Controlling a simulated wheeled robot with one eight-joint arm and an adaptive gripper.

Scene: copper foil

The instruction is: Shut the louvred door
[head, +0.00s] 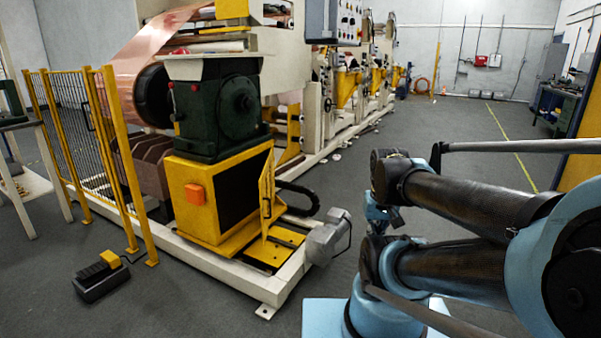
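The yellow door (267,194) stands open at the right front edge of the yellow cabinet (195,205). It is seen almost edge-on, so its louvres are hard to make out. The dark opening of the cabinet shows to the left of the door. My gripper (380,218) seems to be the small blue part hanging below my arm, to the right of the door and apart from it. It is small and partly hidden by my arm, so I cannot tell whether its fingers are open or shut.
A grey motor (327,238) sits on the white base frame right of the door. A black hose (300,197) curves behind the door. A yellow mesh fence (110,155) and a foot pedal (100,275) are at left. Open grey floor (450,130) lies beyond my arm.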

